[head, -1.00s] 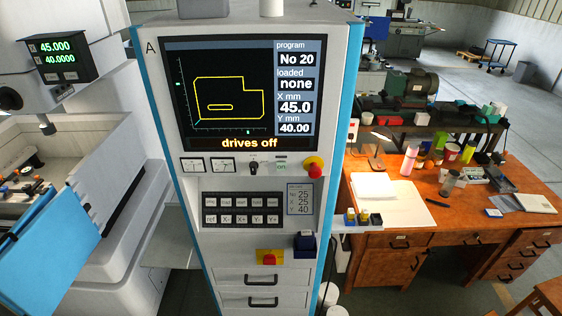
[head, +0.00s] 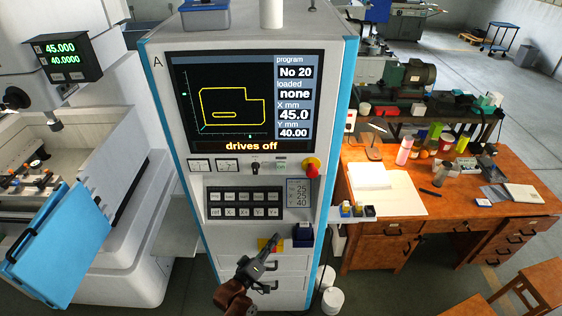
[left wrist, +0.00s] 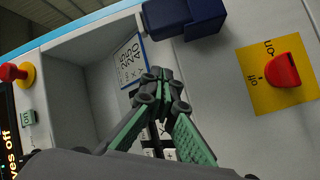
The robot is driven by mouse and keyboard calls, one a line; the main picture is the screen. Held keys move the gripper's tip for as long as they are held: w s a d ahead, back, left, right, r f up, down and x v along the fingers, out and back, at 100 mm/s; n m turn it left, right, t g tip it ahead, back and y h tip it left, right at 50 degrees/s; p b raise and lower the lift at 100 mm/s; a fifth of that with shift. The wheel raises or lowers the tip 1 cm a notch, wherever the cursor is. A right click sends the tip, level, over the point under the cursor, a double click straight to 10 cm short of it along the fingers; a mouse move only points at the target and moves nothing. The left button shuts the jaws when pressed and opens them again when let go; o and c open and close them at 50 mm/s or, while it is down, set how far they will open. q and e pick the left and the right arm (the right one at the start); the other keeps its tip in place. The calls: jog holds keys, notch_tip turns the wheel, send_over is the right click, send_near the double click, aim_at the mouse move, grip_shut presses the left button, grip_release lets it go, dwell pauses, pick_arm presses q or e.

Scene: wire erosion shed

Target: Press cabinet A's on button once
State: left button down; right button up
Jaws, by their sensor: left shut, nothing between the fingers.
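Cabinet A (head: 338,100) stands upright in the middle of the head view, marked "A" at its top left. Its on button (head: 281,164) is a small pale square with green "on" lettering, left of the red emergency stop (head: 312,167). The on button also shows at the left edge of the left wrist view (left wrist: 27,117). The screen (head: 222,105) reads "drives off". My left gripper (head: 272,242) is shut and empty, low in front of the cabinet, well below the button.
A key pad (head: 243,203) sits below the screen. A red rotary switch on a yellow plate (left wrist: 283,70) and a dark blue box (head: 303,235) are lower down. A wooden desk (head: 480,235) stands to the right, a white machine with a blue door (head: 75,235) to the left.

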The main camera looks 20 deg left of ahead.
aim_at(281, 166)
pick_arm(q)
jog(key=s+d+r+n+t+h+p, duration=0.1)
jog(key=s+r+t+h, duration=0.1)
jog(key=r, duration=1.2)
jog(key=s+d+r+t+h+p, duration=0.1)
jog(key=s+d+r+p, duration=0.1)
jog(key=r, duration=1.3)
jog(key=shift+s+d+n+t+h, duration=0.15)
jog(key=shift+s+n+t+h, duration=0.25)
jog(key=shift+s, duration=0.05)
jog(key=shift+w, duration=0.15)
jog(key=w+a+b, duration=0.1)
jog(key=w+a, duration=0.1)
jog(key=w, duration=0.6)
jog(key=shift+a, duration=0.2)
jog(key=shift+w, duration=0.1)
jog(key=shift+w, duration=0.1)
